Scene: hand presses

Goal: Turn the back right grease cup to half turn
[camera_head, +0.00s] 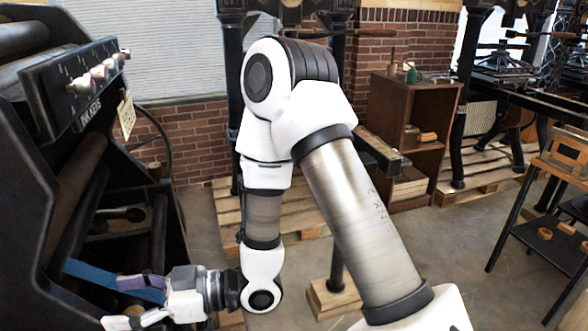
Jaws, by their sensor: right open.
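My right arm comes in from the lower right, bends over at the top and reaches down to the lower left. My right gripper (114,304) is open at the lower left, in front of the dark press (40,190), with nothing visible between its fingers. Several pale knobs (97,74) sit in a row on the press's upper panel (65,92), well above the gripper. I cannot make out a thing that is surely the back right grease cup. My left gripper is not in view.
A blue strip (95,277) lies at the press just behind the gripper. A brown wooden cabinet (393,110) stands against the brick wall. Wooden pallets (207,215) lie on the floor. A small table (540,235) stands at the right. Grey floor (440,240) is clear between.

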